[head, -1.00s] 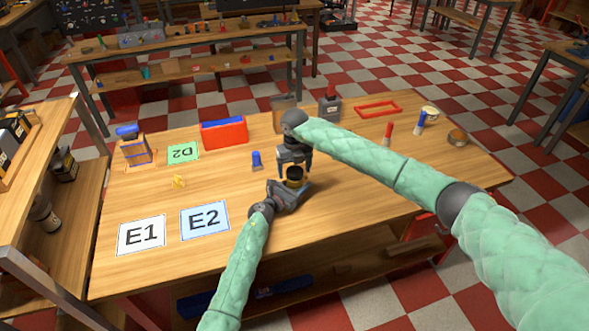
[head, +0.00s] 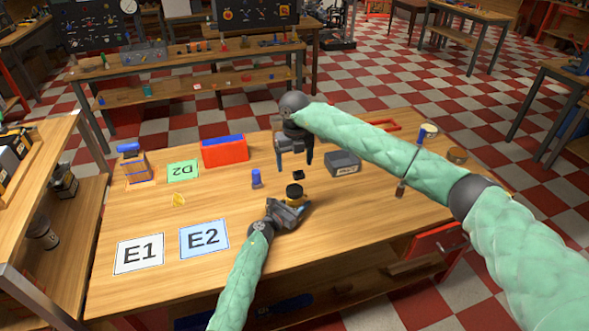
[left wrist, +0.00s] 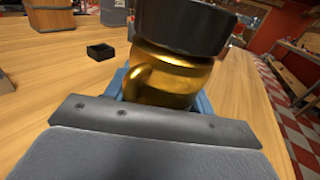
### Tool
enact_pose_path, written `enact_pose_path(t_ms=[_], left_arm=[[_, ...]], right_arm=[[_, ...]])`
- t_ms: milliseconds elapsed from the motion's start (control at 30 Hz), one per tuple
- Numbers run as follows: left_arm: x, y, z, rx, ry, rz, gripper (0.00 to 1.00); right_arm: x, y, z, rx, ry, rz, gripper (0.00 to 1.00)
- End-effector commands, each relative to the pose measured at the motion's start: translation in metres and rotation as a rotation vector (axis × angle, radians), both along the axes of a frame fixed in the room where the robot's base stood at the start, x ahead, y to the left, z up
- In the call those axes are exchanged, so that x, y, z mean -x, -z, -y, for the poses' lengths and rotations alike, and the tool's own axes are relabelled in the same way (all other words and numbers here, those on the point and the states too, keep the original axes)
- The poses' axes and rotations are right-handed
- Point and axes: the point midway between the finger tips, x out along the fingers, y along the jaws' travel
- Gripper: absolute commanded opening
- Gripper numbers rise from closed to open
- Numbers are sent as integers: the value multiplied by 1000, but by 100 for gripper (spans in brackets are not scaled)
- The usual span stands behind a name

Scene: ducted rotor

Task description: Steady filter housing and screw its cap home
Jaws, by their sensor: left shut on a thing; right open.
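The filter housing (head: 295,200) is a small amber-gold body standing on the table's front half. A black cap (head: 294,188) sits on top of it. In the left wrist view the gold housing (left wrist: 172,78) fills the middle, with the wide black cap (left wrist: 182,24) on its top; I cannot tell how tight the cap is. My left gripper (head: 293,208) is shut on the housing from the front, below the cap. My right gripper (head: 294,164) is open and empty, fingers pointing down, above and behind the cap and apart from it.
A small black square piece (head: 299,174) lies just behind the housing. A grey box (head: 343,163) is to its right, a blue-topped piece (head: 257,178) to its left. A red bin (head: 224,153) stands further back. The E1 (head: 139,254) and E2 (head: 204,240) mats lie at front left.

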Motion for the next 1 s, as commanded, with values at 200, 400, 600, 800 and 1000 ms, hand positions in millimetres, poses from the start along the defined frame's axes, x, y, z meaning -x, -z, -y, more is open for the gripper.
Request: enact_pose_path(t_ms=[200, 400, 600, 800, 1000], left_arm=[[0, 0, 0, 0, 0, 0, 0], [0, 0, 0, 0, 0, 0, 66], [0, 0, 0, 0, 0, 0, 80], [1, 1, -1, -1, 0, 1, 80], [15, 4, -14, -3, 0, 1, 80]], right_arm=[[0, -3, 0, -1, 0, 0, 79], [0, -3, 0, -1, 0, 0, 79], [0, -3, 0, -1, 0, -1, 79], [0, -2, 0, -1, 0, -1, 79], [0, 6, 0, -1, 0, -1, 79]])
